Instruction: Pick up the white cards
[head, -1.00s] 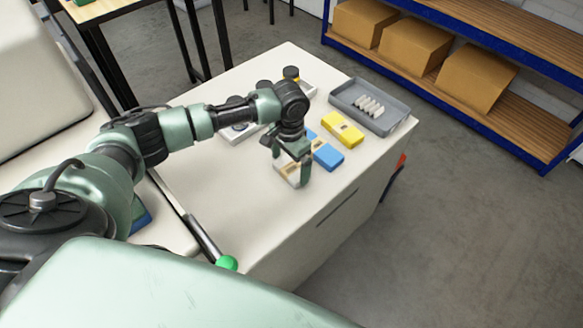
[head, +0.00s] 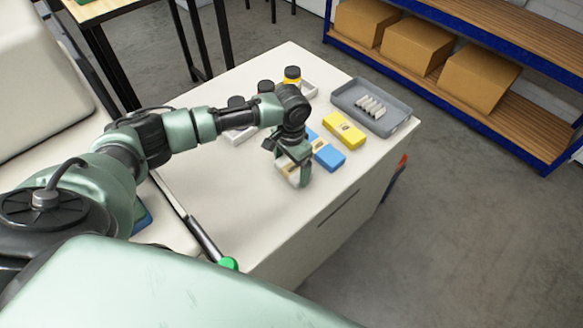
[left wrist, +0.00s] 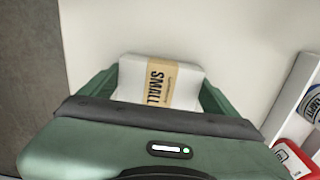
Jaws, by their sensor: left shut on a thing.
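The white cards (left wrist: 131,78) are a small white pack with a tan paper band reading "SMALL". They lie between the two green fingers of my left gripper (left wrist: 155,93) in the left wrist view. In the head view my left gripper (head: 292,172) points down at the pale worktop, shut on the pack, which is mostly hidden behind the fingers. The pack is at or very near the worktop; I cannot tell whether it touches. A blue pack (head: 329,157) and a yellow pack (head: 344,130) lie just right of the gripper. My right gripper is not in view.
A grey tray (head: 398,122) with several small white pieces stands at the worktop's right end. Dark-lidded jars (head: 292,73) and a white tray (head: 309,88) stand behind my arm. The worktop's front is clear. A shelf with cardboard boxes (head: 414,48) is beyond.

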